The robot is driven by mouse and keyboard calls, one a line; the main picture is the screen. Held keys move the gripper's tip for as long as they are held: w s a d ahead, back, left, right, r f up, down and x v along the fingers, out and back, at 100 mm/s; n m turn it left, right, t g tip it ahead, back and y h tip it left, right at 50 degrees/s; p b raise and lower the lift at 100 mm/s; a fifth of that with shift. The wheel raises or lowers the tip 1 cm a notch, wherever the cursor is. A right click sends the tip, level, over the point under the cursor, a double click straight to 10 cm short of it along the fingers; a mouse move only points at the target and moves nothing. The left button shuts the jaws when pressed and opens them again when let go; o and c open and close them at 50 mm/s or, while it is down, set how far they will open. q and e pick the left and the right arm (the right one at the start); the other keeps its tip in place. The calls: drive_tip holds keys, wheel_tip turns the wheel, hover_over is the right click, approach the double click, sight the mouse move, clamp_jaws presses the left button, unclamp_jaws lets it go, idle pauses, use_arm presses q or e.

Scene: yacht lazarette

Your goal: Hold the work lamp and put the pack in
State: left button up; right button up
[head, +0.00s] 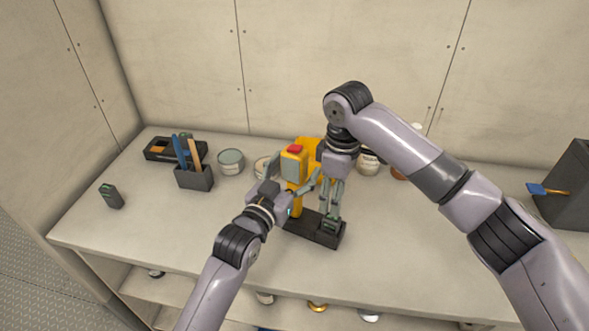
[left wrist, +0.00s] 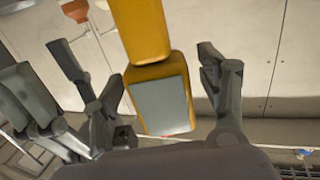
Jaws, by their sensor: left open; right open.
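The yellow work lamp (head: 294,168) with a red top and a grey panel stands upright mid-bench. My left gripper (head: 292,184) is open, with a finger on either side of the lamp. The lamp also shows between its fingers in the left wrist view (left wrist: 160,85); firm contact cannot be told. A dark pack with a greenish top (head: 331,223) sits at the right end of a long black base (head: 304,226) in front of the lamp. My right gripper (head: 331,208) points down, open, its fingertips at this pack. Another dark pack (head: 111,196) stands at the bench's left.
A dark holder with blue and orange handles (head: 194,178), a black tray (head: 172,148) and a pale tin (head: 231,161) stand at the back left. More containers stand behind my right gripper. A grey box (head: 567,195) is far right. The bench front left is clear.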

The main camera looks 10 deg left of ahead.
use_arm(q)
drive_tip(key=v, duration=1.2)
